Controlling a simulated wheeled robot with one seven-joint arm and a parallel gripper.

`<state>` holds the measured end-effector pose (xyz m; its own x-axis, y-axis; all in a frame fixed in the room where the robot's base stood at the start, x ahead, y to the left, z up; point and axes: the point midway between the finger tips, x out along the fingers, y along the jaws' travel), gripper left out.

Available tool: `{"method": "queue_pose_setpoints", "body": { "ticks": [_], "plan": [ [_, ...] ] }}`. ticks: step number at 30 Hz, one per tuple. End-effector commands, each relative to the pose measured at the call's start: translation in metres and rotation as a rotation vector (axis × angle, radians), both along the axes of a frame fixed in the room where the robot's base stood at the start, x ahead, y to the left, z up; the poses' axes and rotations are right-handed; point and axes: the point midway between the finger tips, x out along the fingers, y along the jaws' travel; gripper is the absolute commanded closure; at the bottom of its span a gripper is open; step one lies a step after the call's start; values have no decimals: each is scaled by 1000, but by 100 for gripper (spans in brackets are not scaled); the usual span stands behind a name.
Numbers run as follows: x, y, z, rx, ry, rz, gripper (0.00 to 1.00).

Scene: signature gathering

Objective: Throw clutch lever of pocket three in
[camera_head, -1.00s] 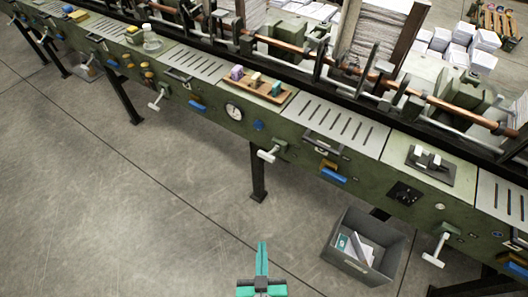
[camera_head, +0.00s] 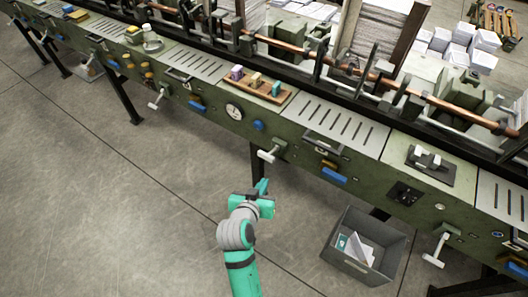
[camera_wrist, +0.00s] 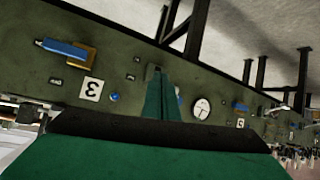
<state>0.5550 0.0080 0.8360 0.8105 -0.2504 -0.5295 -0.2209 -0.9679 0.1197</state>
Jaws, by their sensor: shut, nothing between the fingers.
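A lever with a white T-shaped handle (camera_head: 268,155) sticks out of the green machine front in the head view, between a round gauge and a blue handle. In the wrist view a plate marked 3 (camera_wrist: 91,89) is on this stretch of the front. The lever is not clearly visible there; my fingers cover the middle. My gripper (camera_head: 263,187) is shut and empty, just below and in front of the lever, apart from it in the head view. Its closed fingers also show in the wrist view (camera_wrist: 158,75), pointing at the machine front.
Similar levers stand at left (camera_head: 157,101) and right (camera_head: 437,248). The blue handle (camera_head: 333,175) is right of the middle lever; the gauge (camera_head: 233,111) is left. A grey bin (camera_head: 345,265) with papers stands on the floor at right.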

Motion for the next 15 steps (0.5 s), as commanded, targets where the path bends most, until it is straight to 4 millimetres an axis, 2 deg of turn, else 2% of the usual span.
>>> {"method": "queue_pose_setpoints", "body": {
  "ticks": [1,6,15],
  "plan": [
    [11,3,11,7,-2,-20,100],
    [33,7,38,31,14,-102,100],
    [59,20,91,100,41,-253,100]
  ]
}}
